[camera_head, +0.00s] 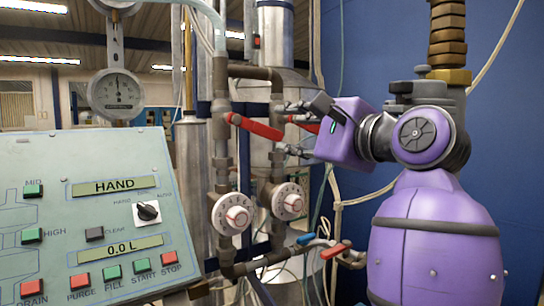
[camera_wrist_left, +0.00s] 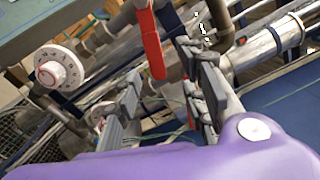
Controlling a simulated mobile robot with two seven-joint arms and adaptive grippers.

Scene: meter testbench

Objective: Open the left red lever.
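The left red lever (camera_head: 255,127) sits on the left vertical pipe and points right, sloping slightly down toward my gripper. It also shows in the left wrist view (camera_wrist_left: 152,45), with its free end near the gap between my fingers. My left gripper (camera_head: 286,128) is open, its two fingers apart, one higher and one lower than the lever's end. In the wrist view the gripper (camera_wrist_left: 162,88) shows nothing clamped. A second red lever (camera_head: 305,123) on the right pipe is partly hidden by my gripper. My right gripper is not in view.
Two white dials (camera_head: 231,213) (camera_head: 289,201) sit on the pipes below the levers. Lower down are a blue handle (camera_head: 306,239) and a red handle (camera_head: 335,251). A control panel (camera_head: 60,160) fills the left, with a round gauge (camera_head: 116,92) above it.

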